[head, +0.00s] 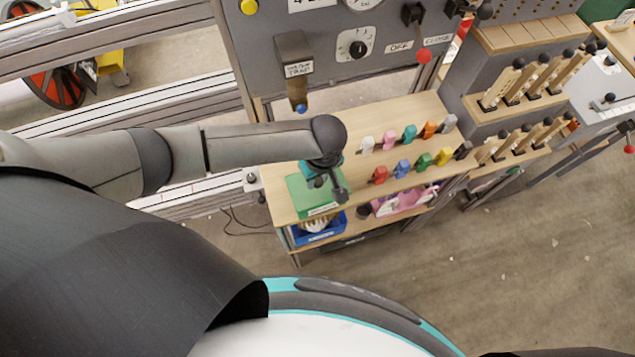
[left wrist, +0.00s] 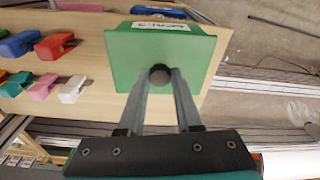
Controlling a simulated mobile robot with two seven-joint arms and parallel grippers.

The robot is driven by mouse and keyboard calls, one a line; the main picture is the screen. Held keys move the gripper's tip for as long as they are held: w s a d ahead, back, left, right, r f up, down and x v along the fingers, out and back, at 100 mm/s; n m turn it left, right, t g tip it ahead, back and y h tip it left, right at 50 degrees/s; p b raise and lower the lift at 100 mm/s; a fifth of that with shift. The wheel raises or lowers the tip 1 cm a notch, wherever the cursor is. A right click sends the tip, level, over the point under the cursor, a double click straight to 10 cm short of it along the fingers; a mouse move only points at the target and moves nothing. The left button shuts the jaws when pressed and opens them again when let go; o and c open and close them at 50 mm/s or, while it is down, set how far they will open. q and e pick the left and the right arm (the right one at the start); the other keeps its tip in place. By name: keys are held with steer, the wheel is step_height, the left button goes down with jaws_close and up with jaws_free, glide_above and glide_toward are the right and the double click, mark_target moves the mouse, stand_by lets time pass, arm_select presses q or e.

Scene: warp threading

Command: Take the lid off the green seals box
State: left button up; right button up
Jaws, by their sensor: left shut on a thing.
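The green seals box (head: 300,187) stands at the left end of the wooden shelf top, with a white label on its front edge. In the left wrist view its green lid (left wrist: 125,65) fills the upper middle and has a dark round knob (left wrist: 160,74). My left gripper (head: 338,192) is over the box and hides part of it. In the left wrist view the gripper (left wrist: 160,80) is shut on the knob, one finger on each side. I cannot tell whether the lid sits on the box or is slightly raised. My right gripper is not in view.
Several coloured pegs (head: 402,168) stand in two rows right of the box. A blue bin (head: 318,231) and a pink item (head: 405,200) are on the lower shelf. A grey control panel (head: 345,50) rises behind. Floor in front is open.

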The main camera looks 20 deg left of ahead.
arm_select(q)
jaws_close()
